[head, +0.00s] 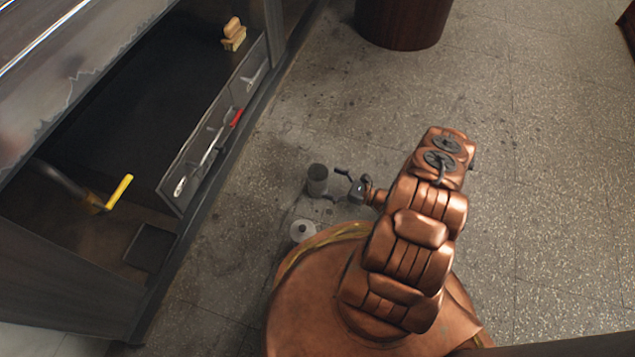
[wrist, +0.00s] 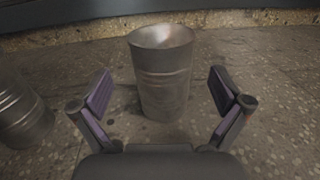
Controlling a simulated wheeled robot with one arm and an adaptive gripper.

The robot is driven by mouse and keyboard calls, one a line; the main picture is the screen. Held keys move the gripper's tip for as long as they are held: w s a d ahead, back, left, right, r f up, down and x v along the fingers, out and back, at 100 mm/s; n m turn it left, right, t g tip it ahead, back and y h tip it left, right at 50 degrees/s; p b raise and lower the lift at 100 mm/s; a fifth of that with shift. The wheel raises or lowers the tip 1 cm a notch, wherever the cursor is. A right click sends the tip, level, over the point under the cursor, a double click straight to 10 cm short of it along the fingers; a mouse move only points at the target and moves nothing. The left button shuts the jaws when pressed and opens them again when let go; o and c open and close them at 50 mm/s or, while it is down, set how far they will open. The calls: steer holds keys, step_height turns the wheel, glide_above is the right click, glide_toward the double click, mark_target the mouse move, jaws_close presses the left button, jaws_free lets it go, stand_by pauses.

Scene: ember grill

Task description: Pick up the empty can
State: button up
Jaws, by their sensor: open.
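The can (wrist: 162,75) is a grey metal cylinder with ribs and an open top, standing upright on the speckled floor. In the head view the can (head: 317,178) stands left of my gripper (head: 338,185). In the wrist view my gripper (wrist: 162,105) is open, with one purple-padded finger on each side of the can's lower part. The fingers appear apart from the can, with gaps on both sides. A second grey metal can (wrist: 18,112) is partly cut off at the left edge; which one is empty I cannot confirm beyond the open top.
A light round-topped object (head: 303,230) sits on the floor near my base. A counter with a tool drawer (head: 215,130) lies to the left, with a yellow handle (head: 119,192) and a brush (head: 233,36). A dark red bin (head: 403,20) stands at the back. Floor to the right is clear.

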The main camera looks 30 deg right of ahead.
mark_target(309, 174)
steer(key=x, duration=0.3)
steer(key=shift+w+f+b, duration=0.25)
steer(key=shift+b, duration=0.05)
steer(key=shift+x, duration=0.8)
steer(key=shift+r, duration=0.15)
steer(key=shift+c, duration=0.2)
steer(key=c, duration=1.1)
steer(key=shift+c, duration=0.2)
